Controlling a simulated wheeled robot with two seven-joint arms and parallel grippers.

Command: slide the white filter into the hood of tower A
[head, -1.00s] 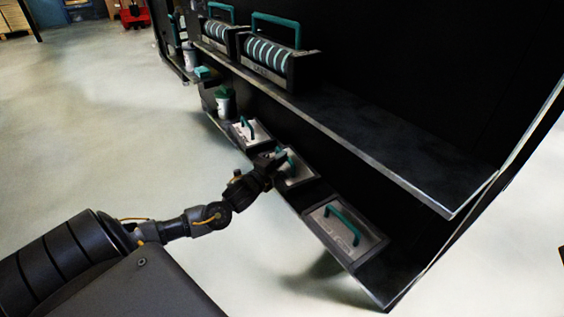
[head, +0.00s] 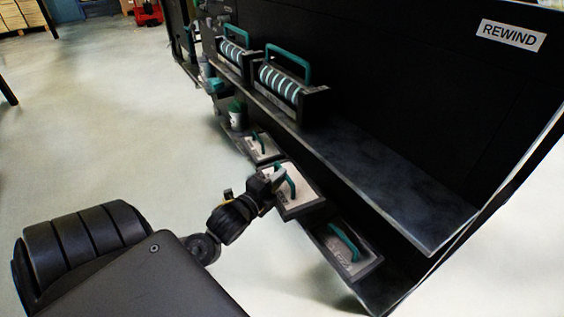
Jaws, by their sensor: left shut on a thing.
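My left gripper (head: 275,179) is shut on the teal handle of a dark-framed, pale-faced box (head: 299,199), the middle one of three alike on the lower shelf. The jaws partly hide the handle. The box looks raised a little above its neighbours, but I cannot tell how far. I cannot tell for sure whether this pale piece is the white filter. No hood or tower marked A can be read here. My right gripper is not in view.
Similar handled boxes stand on either side, nearer (head: 344,245) and farther (head: 262,147). A white cup with a green lid (head: 237,117) is beyond them. The upper shelf (head: 385,185) overhangs, bearing two striped-roll holders (head: 283,84). Open floor lies left.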

